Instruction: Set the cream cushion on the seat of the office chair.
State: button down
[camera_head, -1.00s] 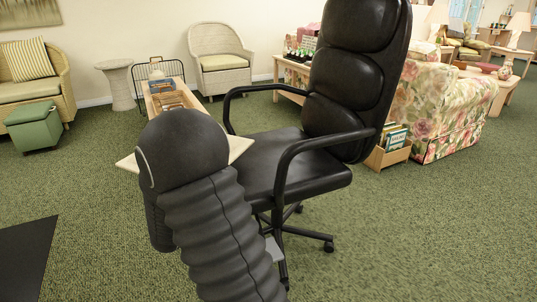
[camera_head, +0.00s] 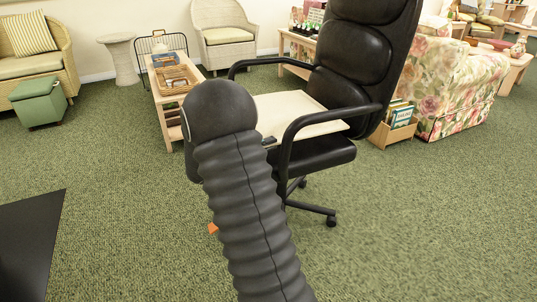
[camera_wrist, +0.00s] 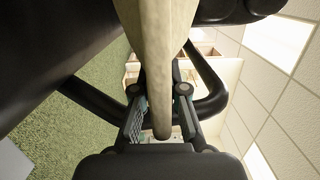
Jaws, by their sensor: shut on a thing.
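The cream cushion (camera_head: 300,108) lies roughly flat between the armrests of the black office chair (camera_head: 362,62), over the seat (camera_head: 318,154). The near armrest crosses in front of it. I cannot tell whether its underside touches the seat. In the wrist view, the cushion (camera_wrist: 158,45) shows edge-on, running away between the two fingers. My gripper (camera_wrist: 160,98) is shut on its near edge. In the head view my arm hides most of the gripper; a small dark part of the gripper (camera_head: 268,140) shows at the cushion's front edge.
A low wooden table with a basket (camera_head: 174,80) stands behind my arm. A wooden book box (camera_head: 394,129) and a floral armchair (camera_head: 455,85) stand to the right of the chair. A green ottoman (camera_head: 38,102) is at the left.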

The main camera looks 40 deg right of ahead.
jog(key=shift+f, duration=1.9)
jog(key=c, duration=1.2)
grip_release()
jog(key=shift+f, duration=0.1)
